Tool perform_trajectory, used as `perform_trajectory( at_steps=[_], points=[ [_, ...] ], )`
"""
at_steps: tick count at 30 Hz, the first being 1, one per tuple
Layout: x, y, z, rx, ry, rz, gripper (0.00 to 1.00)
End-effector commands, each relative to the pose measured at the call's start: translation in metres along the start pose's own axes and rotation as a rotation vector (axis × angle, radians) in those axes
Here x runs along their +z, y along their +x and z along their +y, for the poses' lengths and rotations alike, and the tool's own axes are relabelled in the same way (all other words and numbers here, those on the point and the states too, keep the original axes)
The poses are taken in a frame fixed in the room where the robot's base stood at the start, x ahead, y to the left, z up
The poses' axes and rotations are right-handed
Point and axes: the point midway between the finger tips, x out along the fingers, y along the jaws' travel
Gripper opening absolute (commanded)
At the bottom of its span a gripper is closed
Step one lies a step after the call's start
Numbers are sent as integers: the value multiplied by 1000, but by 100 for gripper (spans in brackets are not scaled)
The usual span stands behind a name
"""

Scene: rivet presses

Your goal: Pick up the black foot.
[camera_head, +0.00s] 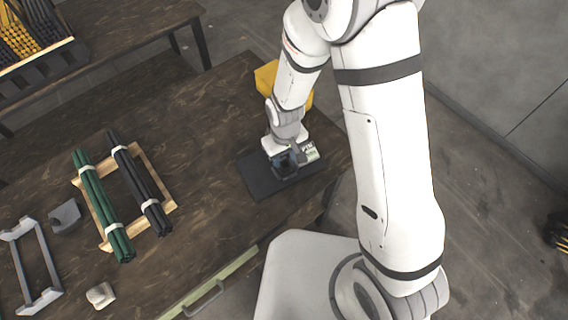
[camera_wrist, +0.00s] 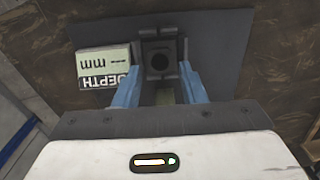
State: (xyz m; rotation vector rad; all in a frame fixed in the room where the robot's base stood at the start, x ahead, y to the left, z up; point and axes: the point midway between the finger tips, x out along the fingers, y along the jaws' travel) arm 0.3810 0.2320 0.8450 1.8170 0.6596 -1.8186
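A dark block with a round hole (camera_wrist: 159,63), which looks like the black foot, sits on the dark mat between my fingertips in the wrist view. My gripper (camera_wrist: 160,75) reaches down over it, with one blue finger on each side. The fingers stand apart; I see no clear grip on the block. In the head view my gripper (camera_head: 286,165) is low over the mat and hides most of the block.
A display marked "DEPTH" and "mm" (camera_wrist: 104,66) stands just left of the block. The dark mat (camera_head: 262,180) lies on the wooden table. A yellow bin (camera_head: 266,75) stands behind my wrist. Green rods (camera_head: 103,205) and black rods (camera_head: 140,185) lie on a wooden rack at left.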

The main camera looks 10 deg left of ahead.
Motion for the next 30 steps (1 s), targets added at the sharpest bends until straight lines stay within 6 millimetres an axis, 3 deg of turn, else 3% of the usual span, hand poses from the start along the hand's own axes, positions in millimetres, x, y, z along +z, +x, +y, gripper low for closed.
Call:
perform_trajectory(
  at_steps=[6, 14, 27, 30],
  points=[
    [0, 20, 0, 0, 1, -1, 37],
    [0, 22, 0, 0, 1, 1, 37],
    [0, 22, 1, 0, 2, 1, 2],
    [0, 22, 1, 0, 2, 1, 1]
  ],
)
